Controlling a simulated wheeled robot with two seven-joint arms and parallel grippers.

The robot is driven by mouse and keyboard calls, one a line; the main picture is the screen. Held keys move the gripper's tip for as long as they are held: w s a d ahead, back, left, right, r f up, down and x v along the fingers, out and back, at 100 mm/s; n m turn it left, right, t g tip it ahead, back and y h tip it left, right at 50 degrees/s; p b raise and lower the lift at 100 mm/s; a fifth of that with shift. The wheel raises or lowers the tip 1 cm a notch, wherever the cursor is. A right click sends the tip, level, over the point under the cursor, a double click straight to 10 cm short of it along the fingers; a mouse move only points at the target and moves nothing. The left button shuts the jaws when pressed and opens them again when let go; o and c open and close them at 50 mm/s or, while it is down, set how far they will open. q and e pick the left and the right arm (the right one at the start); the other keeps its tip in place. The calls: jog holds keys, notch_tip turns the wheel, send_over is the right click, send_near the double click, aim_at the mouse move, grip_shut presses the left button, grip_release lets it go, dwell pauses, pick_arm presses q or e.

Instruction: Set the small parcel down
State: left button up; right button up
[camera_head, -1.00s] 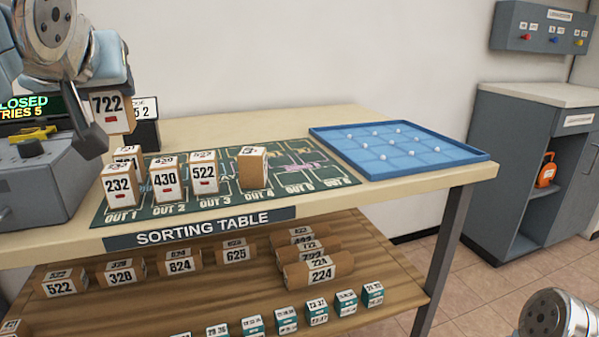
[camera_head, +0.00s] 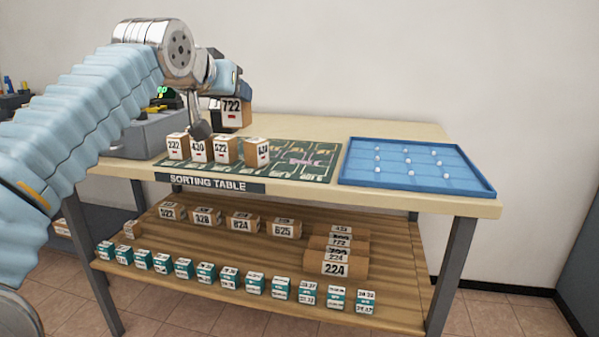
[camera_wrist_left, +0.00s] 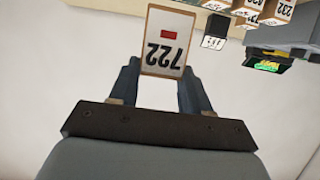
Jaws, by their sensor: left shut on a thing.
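The small parcel marked 722 (camera_head: 231,112) is a brown box with a white label and a red mark. My left gripper (camera_wrist_left: 160,78) is shut on it, with one finger on each side, in the left wrist view. In the head view the parcel hangs above the back of the sorting table (camera_head: 400,131), just over a row of small parcels. The row holds 222 or 232 (camera_head: 178,147), 430 (camera_head: 199,149), 522 (camera_head: 225,150) and a turned box (camera_head: 256,152) on the dark green mat (camera_head: 318,160). My right gripper is out of view.
A blue tray (camera_head: 415,182) with small white knobs fills the table's right end. The lower shelf (camera_head: 190,245) holds brown parcels and a row of teal-and-white boxes.

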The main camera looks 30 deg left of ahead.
pick_arm(q)
jog(key=shift+w+d+f, duration=0.45)
jog(key=shift+w+f, duration=1.75)
jog(key=shift+w, duration=0.1)
jog(key=shift+w+d+f, duration=0.4)
jog(key=shift+w+f, duration=1.75)
jog(key=shift+w, duration=0.1)
jog(key=shift+w+d+f, duration=0.45)
jog(key=shift+w+f, duration=1.75)
jog(key=shift+w, duration=0.1)
jog(key=shift+f+b, duration=0.15)
jog(key=shift+b, duration=0.25)
jog(key=o, duration=1.1)
